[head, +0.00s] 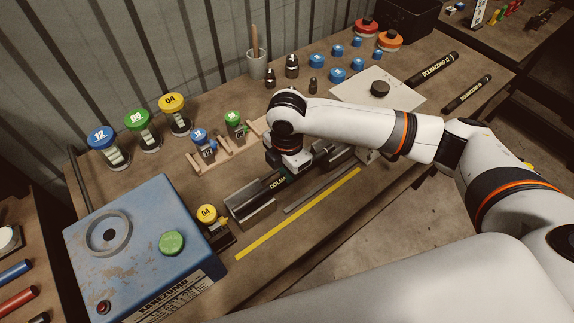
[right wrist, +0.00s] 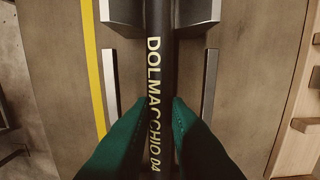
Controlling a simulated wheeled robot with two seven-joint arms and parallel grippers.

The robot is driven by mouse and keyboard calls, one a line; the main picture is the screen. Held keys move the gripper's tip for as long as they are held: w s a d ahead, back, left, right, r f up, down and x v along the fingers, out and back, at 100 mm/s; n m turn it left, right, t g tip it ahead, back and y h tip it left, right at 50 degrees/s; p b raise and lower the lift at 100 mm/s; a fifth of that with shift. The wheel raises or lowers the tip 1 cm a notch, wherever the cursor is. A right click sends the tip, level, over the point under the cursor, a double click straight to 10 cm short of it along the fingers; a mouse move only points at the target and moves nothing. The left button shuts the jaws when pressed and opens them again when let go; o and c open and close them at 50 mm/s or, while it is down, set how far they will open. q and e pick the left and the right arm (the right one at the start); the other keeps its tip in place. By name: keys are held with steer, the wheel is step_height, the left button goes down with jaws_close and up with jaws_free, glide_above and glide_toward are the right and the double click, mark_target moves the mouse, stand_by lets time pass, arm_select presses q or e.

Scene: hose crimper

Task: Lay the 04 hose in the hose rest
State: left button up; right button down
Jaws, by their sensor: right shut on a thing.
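The 04 hose (head: 277,182) is a black tube with pale DOLMACCHIO 04 lettering; it also shows in the right wrist view (right wrist: 157,60). My right gripper (head: 291,163) is shut on it, its green fingertips (right wrist: 174,112) pressing from both sides. The hose rest (head: 252,209) is a grey metal channel with upright side walls. In the right wrist view the hose runs lengthwise between the grey walls of the rest (right wrist: 124,12). I cannot tell whether it touches the bottom. My arm hides part of hose and rest. My left gripper is not in view.
A blue crimper machine (head: 140,240) with a green button stands at the front left. A yellow-topped 04 holder (head: 207,216) stands beside the rest. A yellow line (head: 300,212) runs along the bench front. Wooden racks (head: 212,163) stand behind; two other hoses (head: 432,68) lie at right.

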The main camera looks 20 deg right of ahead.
steer(key=shift+f, duration=0.25)
steer(key=c, duration=1.3)
jaws_free()
step_height(320, 180, up, 12)
steer(key=b, duration=0.1)
